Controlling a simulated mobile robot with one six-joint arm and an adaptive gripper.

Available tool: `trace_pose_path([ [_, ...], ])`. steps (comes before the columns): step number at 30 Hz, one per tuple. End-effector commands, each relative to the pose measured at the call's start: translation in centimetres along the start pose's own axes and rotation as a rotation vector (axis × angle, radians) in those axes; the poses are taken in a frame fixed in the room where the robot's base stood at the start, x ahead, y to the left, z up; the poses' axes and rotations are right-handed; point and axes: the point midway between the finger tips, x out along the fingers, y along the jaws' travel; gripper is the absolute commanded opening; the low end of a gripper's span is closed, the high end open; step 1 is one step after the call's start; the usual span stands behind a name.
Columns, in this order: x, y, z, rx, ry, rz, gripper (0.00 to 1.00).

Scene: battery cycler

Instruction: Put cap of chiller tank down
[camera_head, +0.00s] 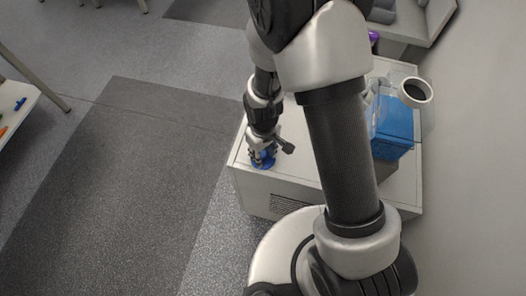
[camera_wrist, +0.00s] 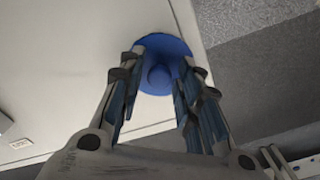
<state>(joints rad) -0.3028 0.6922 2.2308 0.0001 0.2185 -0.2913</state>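The blue round cap (camera_wrist: 163,50) with a raised knob lies on the white top of the chiller cabinet (camera_head: 290,165), close to its front left corner. In the head view the cap (camera_head: 263,162) shows under my gripper (camera_head: 263,150). In the wrist view my gripper (camera_wrist: 163,62) has its fingers spread on either side of the knob. The fingers look open, with a gap to the knob. A clear tank (camera_head: 392,132) with blue liquid stands at the right on the cabinet, partly hidden behind my arm.
A white-rimmed round part with a dark opening (camera_head: 415,91) is beside the blue tank. A wall (camera_head: 475,160) stands close to the right. A table (camera_head: 18,105) with small coloured items is at the left. Open floor (camera_head: 120,180) lies left of the cabinet.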

Motion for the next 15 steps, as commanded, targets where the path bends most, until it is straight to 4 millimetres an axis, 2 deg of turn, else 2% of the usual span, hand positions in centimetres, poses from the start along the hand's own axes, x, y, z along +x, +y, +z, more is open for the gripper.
trace_pose_path([
  [11, -0.1, 0.0, 0.0, 0.0, 0.0, 0.0, 0.39],
  [15, -1.5, 0.0, -0.1, 0.0, 0.002, 0.001, 0.39],
])
